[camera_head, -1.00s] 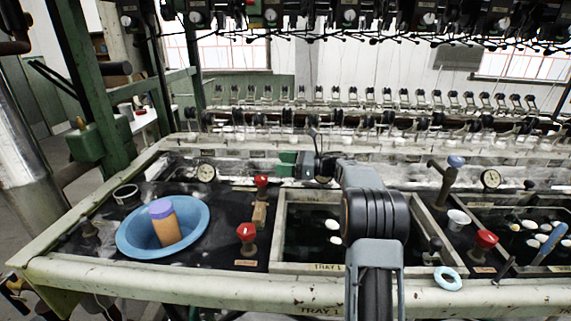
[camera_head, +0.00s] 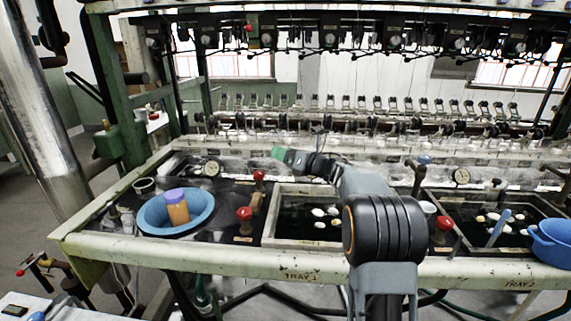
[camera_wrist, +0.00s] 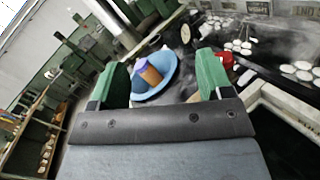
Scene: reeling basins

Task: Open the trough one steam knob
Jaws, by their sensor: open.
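Two red knobs stand between the blue bowl and the tray 1 basin (camera_head: 283,232): a front knob (camera_head: 244,213) and a back knob (camera_head: 259,175). Each has a small label by its base, too small to read, so I cannot tell which is the steam knob. Another red knob (camera_head: 443,223) stands right of that basin. My gripper (camera_head: 285,155) has green fingers, spread and empty, reaching left above the back of the bench, apart from the knobs. In the wrist view my gripper (camera_wrist: 163,78) is open, with one red knob (camera_wrist: 226,60) partly hidden behind its right finger.
A blue bowl (camera_head: 152,220) holds an orange container with a purple lid (camera_head: 176,206). A gauge (camera_head: 211,168) is at the back. A blue pot (camera_head: 552,242) sits at the right front edge. Reeling machinery (camera_head: 390,105) spans the back. Floor on the left is partly open.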

